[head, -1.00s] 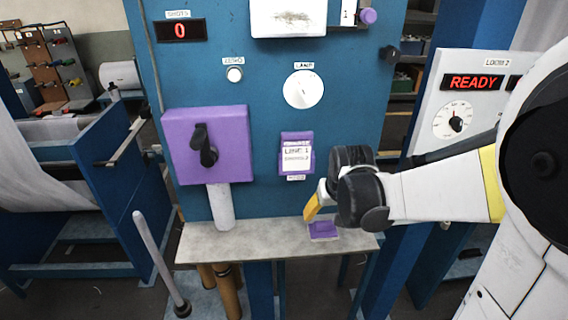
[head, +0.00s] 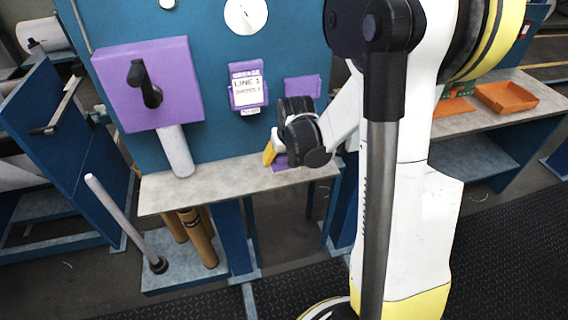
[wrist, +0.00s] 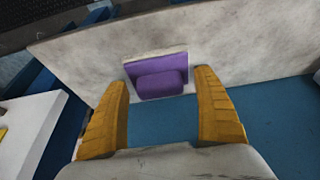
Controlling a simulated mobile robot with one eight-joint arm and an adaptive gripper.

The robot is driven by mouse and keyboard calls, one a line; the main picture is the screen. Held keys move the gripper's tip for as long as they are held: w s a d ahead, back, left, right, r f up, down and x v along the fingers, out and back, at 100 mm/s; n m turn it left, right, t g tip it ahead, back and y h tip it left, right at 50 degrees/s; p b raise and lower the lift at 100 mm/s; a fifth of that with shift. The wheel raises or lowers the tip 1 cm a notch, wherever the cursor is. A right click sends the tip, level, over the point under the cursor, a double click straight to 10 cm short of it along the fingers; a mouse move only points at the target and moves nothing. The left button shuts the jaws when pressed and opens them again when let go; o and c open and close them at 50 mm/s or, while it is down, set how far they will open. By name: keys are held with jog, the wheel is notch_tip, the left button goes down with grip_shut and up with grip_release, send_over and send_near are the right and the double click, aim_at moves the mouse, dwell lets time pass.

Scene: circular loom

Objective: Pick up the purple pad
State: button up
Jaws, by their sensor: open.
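The purple pad (wrist: 162,84) shows in the wrist view as a flat plate with a raised rounded block. It is at the grey shelf (wrist: 230,45), framed between the two yellow fingers. My gripper (wrist: 161,82) is open, with a finger to each side of the pad and nothing held; I cannot tell the remaining distance. In the head view, my gripper (head: 271,155) is low at the shelf's right part. A little of the pad (head: 280,163) shows there beside the yellow finger; the rest is hidden by the gripper.
A purple box (head: 150,84) with a black handle, a purple card holder (head: 248,90) and a purple plate (head: 303,87) are on the blue panel above the shelf. A pale post (head: 175,150) stands at the shelf's left. An orange tray (head: 506,97) sits on the right bench.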

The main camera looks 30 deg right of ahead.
jog(key=c, duration=1.3)
jog(key=shift+r, duration=0.2)
jog(key=shift+r, duration=0.3)
jog(key=r, duration=0.1)
jog(key=r+p, duration=0.1)
jog(key=r, duration=0.2)
jog(key=shift+s+d+p, duration=0.2)
jog(key=shift+s+p, duration=0.15)
jog(key=s+d+r+p, duration=0.2)
jog(key=s+d+r, duration=0.2)
jog(key=s, duration=0.5)
notch_tip(320, 180, up, 2)
jog(key=shift+s+d+r, duration=0.1)
jog(key=shift+s+d, duration=0.25)
jog(key=shift+s, duration=0.05)
